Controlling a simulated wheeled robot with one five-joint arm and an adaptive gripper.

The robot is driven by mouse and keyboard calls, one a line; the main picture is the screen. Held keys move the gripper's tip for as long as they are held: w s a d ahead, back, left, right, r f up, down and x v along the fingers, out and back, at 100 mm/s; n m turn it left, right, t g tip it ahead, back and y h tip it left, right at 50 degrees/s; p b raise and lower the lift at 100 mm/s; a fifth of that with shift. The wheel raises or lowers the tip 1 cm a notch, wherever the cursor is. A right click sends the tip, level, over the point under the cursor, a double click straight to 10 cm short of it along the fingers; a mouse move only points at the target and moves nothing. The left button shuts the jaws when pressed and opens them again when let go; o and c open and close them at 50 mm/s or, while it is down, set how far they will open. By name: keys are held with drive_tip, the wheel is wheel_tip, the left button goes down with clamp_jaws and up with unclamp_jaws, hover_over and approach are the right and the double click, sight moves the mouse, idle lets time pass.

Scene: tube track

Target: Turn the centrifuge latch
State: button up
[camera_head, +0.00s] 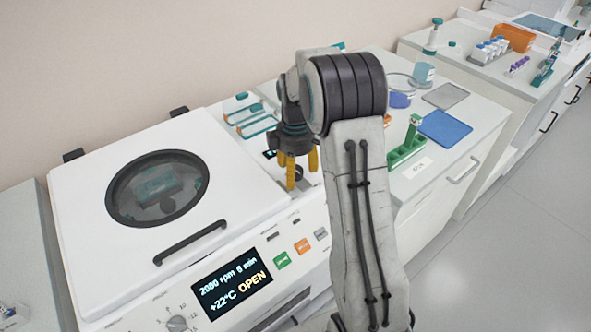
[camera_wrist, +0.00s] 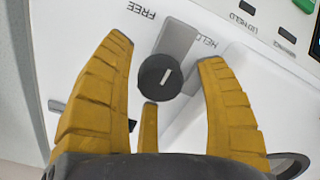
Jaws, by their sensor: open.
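The white centrifuge (camera_head: 75,215) stands at the left in the head view. Its lid is down, with a round window (camera_head: 157,188) and a dark handle (camera_head: 190,242). Its display (camera_head: 232,289) reads OPEN. The latch is a dark round knob with a white mark (camera_wrist: 160,77), seen in the wrist view on a grey plate between the words FREE and HELD. My gripper (camera_wrist: 172,50) is open, its yellow fingers on either side of the knob and apart from it. In the head view my gripper (camera_head: 298,180) points down at the centrifuge's right side, partly hiding the knob.
Green and orange buttons (camera_head: 302,246) sit on the front panel beside the gripper. To the right, a counter holds a green rack (camera_head: 408,150) and a blue mat (camera_head: 444,128). A farther bench carries a tube rack (camera_head: 489,51) and an orange bin (camera_head: 513,37).

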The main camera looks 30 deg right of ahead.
drive_tip(key=c, duration=1.2)
drive_tip(key=shift+c, duration=0.2)
drive_tip(key=shift+m, duration=0.4)
drive_tip(key=m, duration=0.3)
drive_tip(key=shift+s+m, duration=0.1)
drive_tip(key=shift+m, duration=0.2)
drive_tip(key=m, duration=0.4)
drive_tip(key=shift+f+m+b, duration=0.1)
drive_tip(key=shift+m+b, duration=0.2)
drive_tip(key=m, duration=0.4)
drive_tip(key=shift+s+a+m, duration=0.1)
drive_tip(key=shift+m, duration=2.4)
